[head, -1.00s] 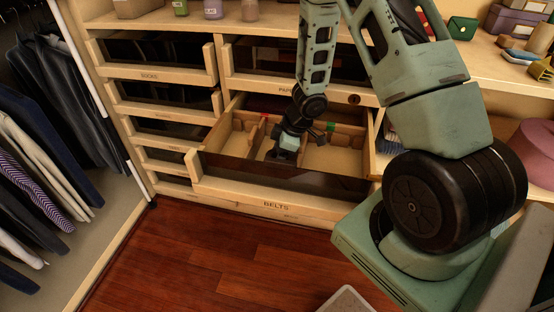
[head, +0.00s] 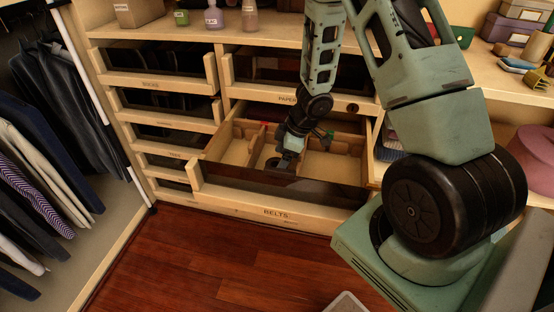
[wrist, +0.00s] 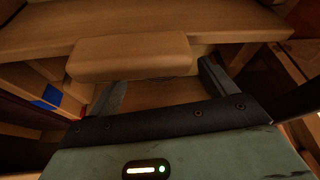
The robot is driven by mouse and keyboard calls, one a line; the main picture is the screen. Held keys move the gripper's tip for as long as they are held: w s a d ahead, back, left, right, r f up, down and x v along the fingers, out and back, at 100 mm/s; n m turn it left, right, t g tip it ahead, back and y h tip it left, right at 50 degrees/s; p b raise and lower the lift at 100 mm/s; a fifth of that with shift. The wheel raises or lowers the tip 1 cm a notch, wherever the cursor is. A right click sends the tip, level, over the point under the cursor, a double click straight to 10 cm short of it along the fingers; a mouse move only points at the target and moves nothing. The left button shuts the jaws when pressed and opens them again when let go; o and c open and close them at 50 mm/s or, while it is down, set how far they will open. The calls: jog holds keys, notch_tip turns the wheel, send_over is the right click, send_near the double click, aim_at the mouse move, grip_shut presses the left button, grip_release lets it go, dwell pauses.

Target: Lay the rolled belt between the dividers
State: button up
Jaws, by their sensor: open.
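The open drawer labelled BELTS (head: 276,213) has pale wooden dividers (head: 306,150) forming compartments. My gripper (head: 283,163) is open and reaches down into the middle compartment. A small dark round shape (head: 271,164) shows beside the fingertips on that compartment's floor; it may be the rolled belt, but it is too small to be sure. In the wrist view my gripper's two fingers (wrist: 162,88) stand apart with bare tan wood between them. A thick wooden piece (wrist: 130,56) lies just beyond them. No belt is visible in the wrist view.
A red marker (head: 264,124) and a green marker (head: 329,138) sit at the dividers; a blue marker (wrist: 50,94) shows in the wrist view. The right compartment (head: 334,166) looks empty.

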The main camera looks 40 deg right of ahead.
jog(key=p+v, duration=0.4)
jog(key=v, duration=0.5)
jog(key=w+a+r+m+t+h, duration=0.1)
jog(key=a+r+m+t+h, duration=0.15)
jog(key=a+r, duration=1.05)
jog(key=s+a+r+g, duration=0.2)
jog(key=s+a, duration=0.5)
jog(key=s, duration=0.4)
jog(key=s+a+r+g, duration=0.2)
jog(key=s+a+g, duration=0.1)
jog(key=s+a, duration=0.5)
jog(key=s, duration=0.3)
jog(key=shift+g, duration=0.25)
